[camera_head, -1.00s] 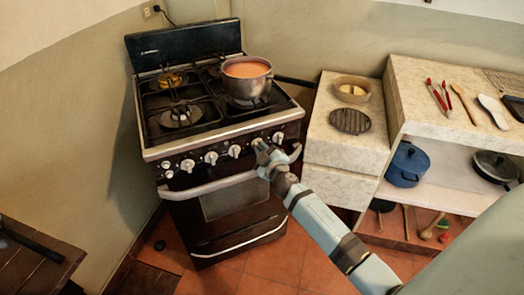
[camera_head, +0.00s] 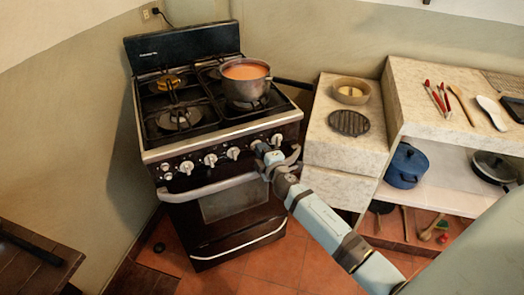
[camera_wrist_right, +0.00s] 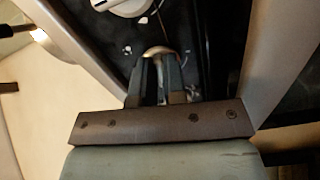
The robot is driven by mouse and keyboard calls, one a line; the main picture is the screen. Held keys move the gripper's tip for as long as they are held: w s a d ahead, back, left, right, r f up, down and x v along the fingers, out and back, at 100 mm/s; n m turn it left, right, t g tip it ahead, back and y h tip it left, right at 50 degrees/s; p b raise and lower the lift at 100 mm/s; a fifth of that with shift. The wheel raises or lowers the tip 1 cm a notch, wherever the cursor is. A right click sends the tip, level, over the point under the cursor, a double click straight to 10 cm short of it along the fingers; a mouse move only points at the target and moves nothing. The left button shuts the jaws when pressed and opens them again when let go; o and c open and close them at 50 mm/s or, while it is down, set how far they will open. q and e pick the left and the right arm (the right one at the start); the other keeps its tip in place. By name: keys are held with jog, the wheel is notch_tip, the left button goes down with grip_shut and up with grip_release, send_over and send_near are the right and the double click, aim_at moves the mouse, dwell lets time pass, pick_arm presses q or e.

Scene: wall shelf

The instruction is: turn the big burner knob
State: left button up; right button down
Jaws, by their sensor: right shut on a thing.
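The stove (camera_head: 215,150) has a row of white knobs along its dark front panel; several show left of my gripper, such as one (camera_head: 210,159) near the middle and one (camera_head: 233,152) closer to it. Another knob (camera_head: 277,138) shows just right of it. My right gripper (camera_head: 261,148) is at the right part of the panel. In the right wrist view its fingers (camera_wrist_right: 160,75) are shut around a knob (camera_wrist_right: 158,51), mostly hidden between them. A white knob (camera_wrist_right: 125,4) shows beyond it. I cannot tell which burner the held knob serves. My left gripper is not in view.
A pot of orange soup (camera_head: 246,82) stands on the right burner, its handle pointing right. The oven handle (camera_head: 215,187) runs below the knobs, close to my right gripper. A counter (camera_head: 318,150) stands right of the stove. Open floor lies in front.

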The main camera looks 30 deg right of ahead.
dwell(0.4)
jog(key=c, duration=1.2)
grip_release()
jog(key=s, duration=0.4)
jog(key=s+a, duration=0.1)
jog(key=s, duration=0.4)
jog(key=s+a, duration=0.1)
jog(key=s, duration=0.3)
jog(key=shift+s+b, duration=0.3)
jog(key=shift+b, duration=0.1)
grip_shut()
